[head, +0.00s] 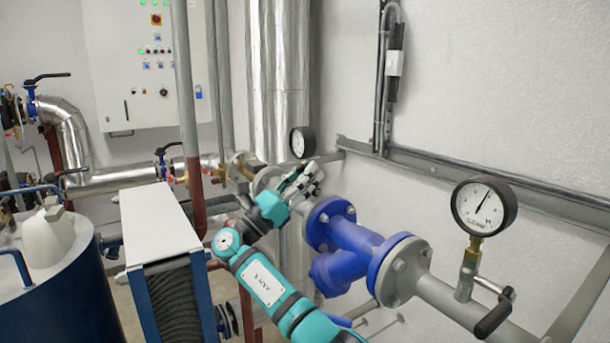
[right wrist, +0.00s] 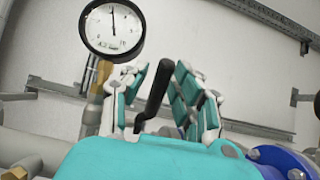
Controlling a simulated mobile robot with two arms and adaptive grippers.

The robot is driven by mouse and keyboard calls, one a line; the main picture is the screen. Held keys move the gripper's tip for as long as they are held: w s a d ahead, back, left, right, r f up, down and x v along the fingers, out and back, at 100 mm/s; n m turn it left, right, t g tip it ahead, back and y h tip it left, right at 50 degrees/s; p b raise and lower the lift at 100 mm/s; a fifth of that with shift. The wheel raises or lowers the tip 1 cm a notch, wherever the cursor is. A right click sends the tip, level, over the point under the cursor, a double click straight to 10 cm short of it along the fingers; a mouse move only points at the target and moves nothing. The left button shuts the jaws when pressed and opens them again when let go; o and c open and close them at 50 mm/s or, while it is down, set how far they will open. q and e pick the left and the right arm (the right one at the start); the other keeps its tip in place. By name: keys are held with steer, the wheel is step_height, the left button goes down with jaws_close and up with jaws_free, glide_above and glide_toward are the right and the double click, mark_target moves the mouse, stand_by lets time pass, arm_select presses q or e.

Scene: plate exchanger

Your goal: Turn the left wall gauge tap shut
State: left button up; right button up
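The left wall gauge (head: 302,142) has a white dial and black rim and stands above the pipe near the wall corner. It also shows in the right wrist view (right wrist: 113,28), with a brass fitting (right wrist: 94,104) below it. The tap's black lever (right wrist: 157,88) stands tilted upward between the fingers of my right gripper (right wrist: 160,95). The fingers are apart, with gaps visible beside the lever. In the head view my right gripper (head: 306,180) is just below and beside the gauge and hides the tap. My left gripper is out of view.
Blue flanged pipework (head: 345,240) lies right of my right arm. A second gauge (head: 483,206) with a black-handled tap (head: 494,316) stands farther right. A white-topped plate exchanger (head: 158,225) and a dark blue tank (head: 60,285) stand left. A control cabinet (head: 140,85) hangs behind.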

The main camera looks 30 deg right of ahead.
steer(key=shift+o, duration=0.6)
steer(key=shift+a, duration=0.1)
steer(key=v, duration=1.2)
steer(key=shift+c, duration=0.2)
